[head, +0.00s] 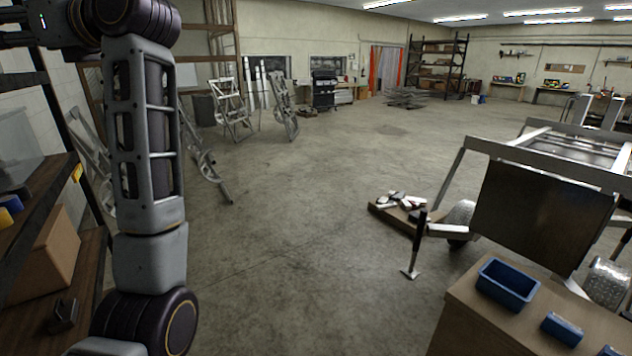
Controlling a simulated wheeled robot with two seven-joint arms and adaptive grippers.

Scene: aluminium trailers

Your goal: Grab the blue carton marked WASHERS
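A small closed blue box (562,328) lies on top of the brown cabinet or bench (478,318) at the lower right. It may be the carton, but no lettering is readable on it. An open, empty-looking blue bin (508,284) sits beside it, farther back and to the left. A sliver of another blue item (610,351) shows at the bottom right edge, mostly cut off. My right gripper is not in view.
A wooden shelf unit (80,280) with a brown box (46,254) stands close on the left. An aluminium trailer (545,205) stands behind the bench on the right. A low tray of parts (395,216) is on the floor by it. The middle concrete floor is clear.

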